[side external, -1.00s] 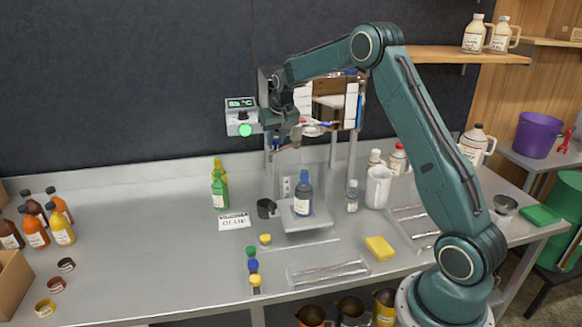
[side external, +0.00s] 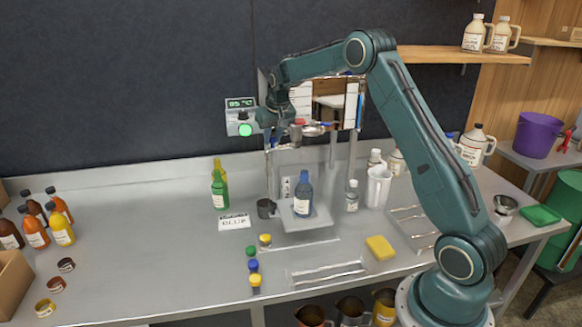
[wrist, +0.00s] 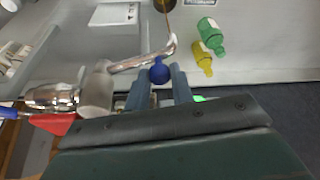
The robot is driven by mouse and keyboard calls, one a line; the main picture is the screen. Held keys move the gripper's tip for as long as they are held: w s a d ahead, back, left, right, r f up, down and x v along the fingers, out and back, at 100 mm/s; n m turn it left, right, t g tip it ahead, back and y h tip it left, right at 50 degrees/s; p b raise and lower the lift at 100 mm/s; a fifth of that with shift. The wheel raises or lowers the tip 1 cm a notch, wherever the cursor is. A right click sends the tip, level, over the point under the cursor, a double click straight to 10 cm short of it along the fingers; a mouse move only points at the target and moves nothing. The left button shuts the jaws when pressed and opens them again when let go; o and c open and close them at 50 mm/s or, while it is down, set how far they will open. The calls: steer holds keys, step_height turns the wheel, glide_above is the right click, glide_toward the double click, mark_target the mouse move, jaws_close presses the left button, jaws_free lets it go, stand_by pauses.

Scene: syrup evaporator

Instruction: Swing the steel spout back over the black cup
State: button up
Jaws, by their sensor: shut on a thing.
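My gripper (wrist: 159,88) is shut on the blue ball knob (wrist: 160,71) of the steel spout (wrist: 142,61). In the wrist view the spout runs from a steel valve body to a bent tip just beyond the knob. The black cup (side external: 266,208) stands on the bench beside the platform, below the spout area. In the wrist view the cup (wrist: 163,5) is cut by the top edge, near and slightly left of the spout tip. A thin amber line shows between them. In the side view the gripper (side external: 272,140) partly hides the spout.
A blue bottle (side external: 302,196) stands on the small platform (side external: 318,218) right of the cup. Green and yellow bottles (side external: 219,188) and a label card (side external: 234,222) are left of it. The evaporator's legs (side external: 333,150) flank the work.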

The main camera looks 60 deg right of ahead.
steer(key=shift+w+d, duration=0.35)
steer(key=shift+w, duration=0.45)
steer(key=shift+w+d, duration=0.4)
steer(key=shift+w, duration=0.05)
stand_by(0.3)
steer(key=o, duration=0.6)
steer(key=shift+c, duration=0.2)
steer(key=shift+s+r, duration=0.1)
steer(key=shift+r, duration=0.1)
steer(key=shift+v, duration=2.3)
